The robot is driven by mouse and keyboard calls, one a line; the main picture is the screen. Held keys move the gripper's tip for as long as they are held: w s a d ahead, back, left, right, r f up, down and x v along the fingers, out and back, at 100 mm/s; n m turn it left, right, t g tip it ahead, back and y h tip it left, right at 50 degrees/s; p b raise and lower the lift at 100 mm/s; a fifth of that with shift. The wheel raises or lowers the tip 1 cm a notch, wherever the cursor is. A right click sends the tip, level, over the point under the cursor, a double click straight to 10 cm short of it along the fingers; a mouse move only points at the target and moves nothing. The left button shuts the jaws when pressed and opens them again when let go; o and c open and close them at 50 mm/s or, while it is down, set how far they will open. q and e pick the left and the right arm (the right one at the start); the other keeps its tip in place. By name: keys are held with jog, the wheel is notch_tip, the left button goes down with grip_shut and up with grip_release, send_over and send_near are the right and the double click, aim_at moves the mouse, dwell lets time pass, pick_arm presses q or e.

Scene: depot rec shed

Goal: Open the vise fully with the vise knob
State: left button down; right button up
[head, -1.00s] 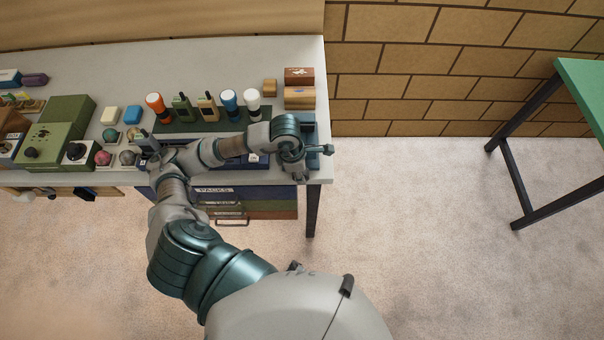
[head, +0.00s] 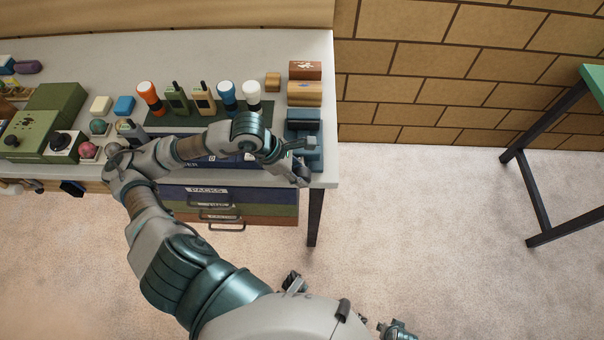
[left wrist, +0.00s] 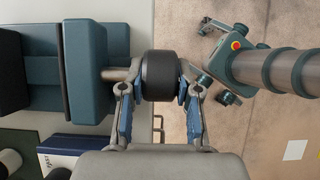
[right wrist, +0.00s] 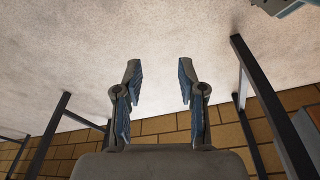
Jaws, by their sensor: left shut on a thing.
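The blue vise (head: 304,116) sits at the front right corner of the grey workbench (head: 190,55). A metal shaft runs from the front jaw to the black vise knob (left wrist: 160,75). My left gripper (head: 303,160) is at the bench's front edge, its fingers (left wrist: 160,90) shut on either side of the knob. My right gripper (right wrist: 159,68) is open and empty, away from the bench over the floor.
Wooden blocks (head: 305,92) stand behind the vise. Several torches and radios stand on a green mat (head: 185,118) to the left. Drawers (head: 230,205) hang below the bench. A green table (head: 595,80) is at far right, with clear floor between.

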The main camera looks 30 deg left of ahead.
pick_arm(q)
jog(key=shift+s+f, duration=0.1)
jog(key=shift+f, duration=0.05)
pick_arm(e)
jog(key=shift+r, duration=0.5)
pick_arm(q)
jog(key=c, duration=0.8)
grip_release()
jog(key=shift+a, duration=0.2)
pick_arm(e)
jog(key=shift+w+a, duration=0.1)
pick_arm(q)
jog(key=v, duration=1.1)
jog(key=shift+a+r, duration=0.25)
jog(key=shift+a, duration=0.15)
